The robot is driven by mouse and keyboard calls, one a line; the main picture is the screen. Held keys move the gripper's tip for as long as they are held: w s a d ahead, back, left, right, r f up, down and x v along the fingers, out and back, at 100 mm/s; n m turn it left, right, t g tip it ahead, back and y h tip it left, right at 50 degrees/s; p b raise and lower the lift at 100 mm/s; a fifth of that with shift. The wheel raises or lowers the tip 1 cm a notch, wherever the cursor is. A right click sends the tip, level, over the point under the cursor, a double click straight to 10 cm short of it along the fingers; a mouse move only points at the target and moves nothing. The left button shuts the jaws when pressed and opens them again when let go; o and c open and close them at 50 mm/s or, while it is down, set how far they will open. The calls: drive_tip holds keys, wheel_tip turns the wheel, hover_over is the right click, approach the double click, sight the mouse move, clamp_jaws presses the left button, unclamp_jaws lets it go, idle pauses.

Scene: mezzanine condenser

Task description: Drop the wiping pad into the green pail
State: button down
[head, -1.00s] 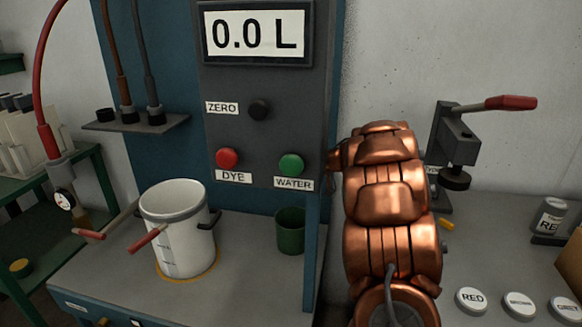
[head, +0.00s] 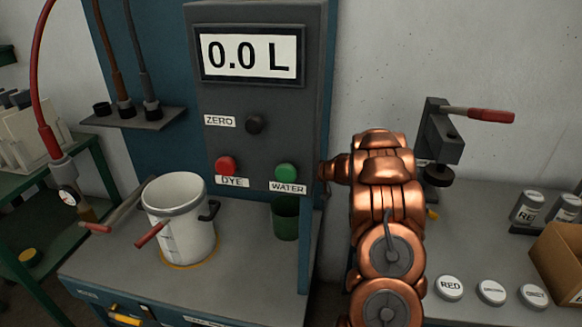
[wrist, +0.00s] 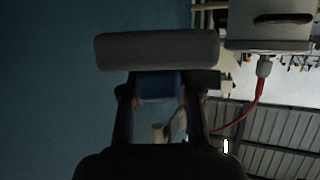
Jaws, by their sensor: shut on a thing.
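My gripper (wrist: 158,94) is shut on the blue grip, one finger on each side. In the head view my copper arm hides the gripper and the pad. The green pail (head: 285,220) stands on the bench below the WATER button, left of my arm. A blue upright partly covers its right side, and its inside is mostly out of sight.
The control panel (head: 255,120) rises behind. Right of my arm are a lever press (head: 440,145), labelled lids (head: 491,292) and a cardboard box (head: 560,262). Bare bench lies before the pail.

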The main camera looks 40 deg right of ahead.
wheel_tip(320, 180, down, 6)
drive_tip(key=b, duration=0.7)
drive_tip(key=c, duration=0.8)
unclamp_jaws()
drive_tip(key=shift+o, duration=0.2)
drive_tip(key=v, duration=1.2)
drive_tip(key=shift+r, duration=0.1)
